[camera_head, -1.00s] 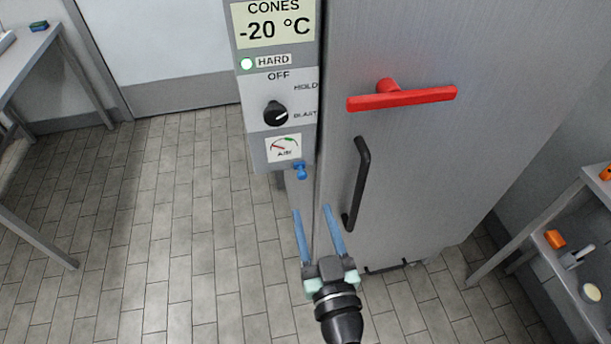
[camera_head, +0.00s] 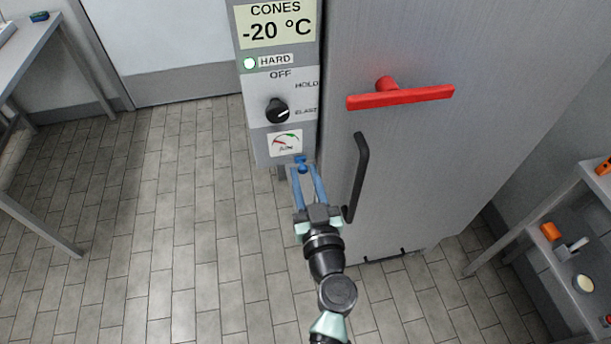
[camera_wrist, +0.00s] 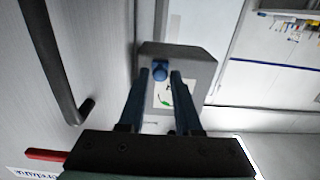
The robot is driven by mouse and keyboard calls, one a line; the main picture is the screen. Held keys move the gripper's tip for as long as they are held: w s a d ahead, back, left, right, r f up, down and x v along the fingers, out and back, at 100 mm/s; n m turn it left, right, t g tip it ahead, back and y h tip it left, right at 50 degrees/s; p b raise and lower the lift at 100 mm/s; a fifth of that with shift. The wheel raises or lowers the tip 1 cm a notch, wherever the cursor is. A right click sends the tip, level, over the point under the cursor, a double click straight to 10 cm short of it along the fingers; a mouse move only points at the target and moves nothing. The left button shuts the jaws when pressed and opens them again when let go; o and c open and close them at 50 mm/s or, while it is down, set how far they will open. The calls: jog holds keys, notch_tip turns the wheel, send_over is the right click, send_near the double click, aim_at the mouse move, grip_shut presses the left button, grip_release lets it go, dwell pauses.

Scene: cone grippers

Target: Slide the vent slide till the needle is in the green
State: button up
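The vent slide's blue knob (camera_head: 301,160) sits at the lower right of the cabinet's control panel, just below the gauge (camera_head: 285,143). The gauge has a white face with red and green marks; its needle is too small to read surely. My gripper (camera_head: 303,169) is at the knob, with its two blue fingers pointing up the panel. In the wrist view the knob (camera_wrist: 160,70) shows between the fingertips (camera_wrist: 160,76), with narrow gaps seeming to remain on both sides. The gripper looks open around it. The fingers partly cover the gauge in the wrist view, with a green mark (camera_wrist: 165,98) showing.
A black dial (camera_head: 277,111) is above the gauge, under a display reading -20 °C. A black door handle (camera_head: 357,178) stands close to the right of my gripper, with a red lever (camera_head: 400,97) above. The floor to the left is clear.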

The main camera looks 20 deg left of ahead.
grip_shut()
dwell(1.1)
